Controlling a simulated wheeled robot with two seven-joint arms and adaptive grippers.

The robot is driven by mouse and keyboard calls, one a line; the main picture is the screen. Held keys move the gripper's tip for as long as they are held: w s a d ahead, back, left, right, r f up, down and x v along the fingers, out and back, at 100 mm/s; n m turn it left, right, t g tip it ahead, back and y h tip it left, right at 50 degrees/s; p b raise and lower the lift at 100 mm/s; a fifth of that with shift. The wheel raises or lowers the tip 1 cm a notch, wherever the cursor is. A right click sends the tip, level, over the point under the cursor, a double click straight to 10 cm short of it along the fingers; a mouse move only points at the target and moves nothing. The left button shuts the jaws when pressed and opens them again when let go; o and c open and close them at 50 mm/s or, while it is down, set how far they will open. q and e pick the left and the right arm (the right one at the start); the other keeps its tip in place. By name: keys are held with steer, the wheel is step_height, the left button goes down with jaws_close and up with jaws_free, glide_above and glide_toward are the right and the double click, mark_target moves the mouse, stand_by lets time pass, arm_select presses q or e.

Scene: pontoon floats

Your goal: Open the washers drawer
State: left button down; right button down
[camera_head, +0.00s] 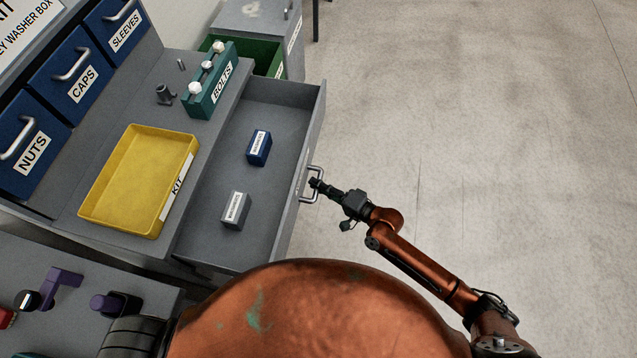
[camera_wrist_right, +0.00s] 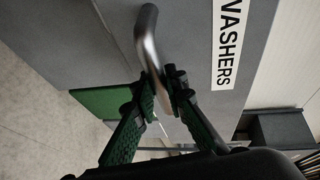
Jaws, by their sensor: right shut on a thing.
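The washers drawer (camera_head: 270,189) is a wide grey drawer standing pulled out from the grey bench, its inside open to view. A blue box (camera_head: 259,148) and a grey box (camera_head: 236,210) stand in it, apart from each other. Its metal handle (camera_head: 312,186) is on the front face. The right wrist view shows the WASHERS label (camera_wrist_right: 230,42) and the curved handle (camera_wrist_right: 148,40) close up. My right gripper (camera_head: 315,184) is shut on the handle, its green-padded fingers (camera_wrist_right: 165,95) on either side of the bar. My left gripper is not in view.
A yellow KIT tray (camera_head: 107,210) and a teal BOLTS holder (camera_head: 198,100) sit on the bench top. Blue NUTS, CAPS (camera_head: 75,72) and SLEEVES drawers are behind them. The floor (camera_head: 480,130) on the right is clear.

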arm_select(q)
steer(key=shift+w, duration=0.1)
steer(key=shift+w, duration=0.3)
arm_select(e)
steer(key=c, duration=1.9)
jaws_free()
steer(key=shift+c, duration=0.2)
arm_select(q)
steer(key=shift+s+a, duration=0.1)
arm_select(e)
steer(key=shift+d, duration=0.15)
steer(key=v, duration=1.2)
